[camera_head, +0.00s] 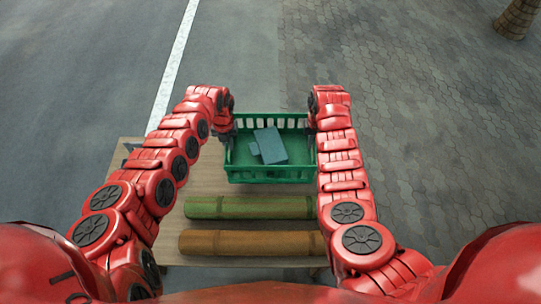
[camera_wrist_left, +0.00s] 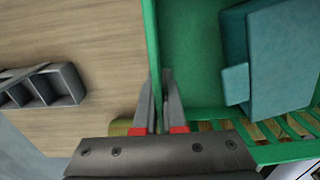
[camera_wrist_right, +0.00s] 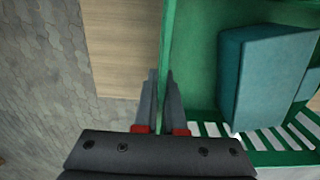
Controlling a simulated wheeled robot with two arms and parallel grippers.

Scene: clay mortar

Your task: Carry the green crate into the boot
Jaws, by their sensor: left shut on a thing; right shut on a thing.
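The green crate (camera_head: 269,177) is at the far part of a wooden table, between my two arms. A blue-grey box-like thing (camera_head: 269,146) lies inside it; it also shows in the left wrist view (camera_wrist_left: 280,60) and the right wrist view (camera_wrist_right: 265,75). My left gripper (camera_wrist_left: 160,95) is shut on the crate's left wall (camera_wrist_left: 153,50). My right gripper (camera_wrist_right: 160,95) is shut on the crate's right wall (camera_wrist_right: 166,40). The fingertips are hidden by my wrists in the head view. I cannot tell if the crate touches the table. No boot is in view.
A green roll (camera_head: 250,207) and an orange-brown roll (camera_head: 252,243) lie on the table (camera_head: 205,180) nearer me. A grey compartmented holder (camera_wrist_left: 45,87) is left of the crate. Beyond are asphalt with a white line (camera_head: 175,62), paving (camera_head: 400,90) and a trunk (camera_head: 517,18).

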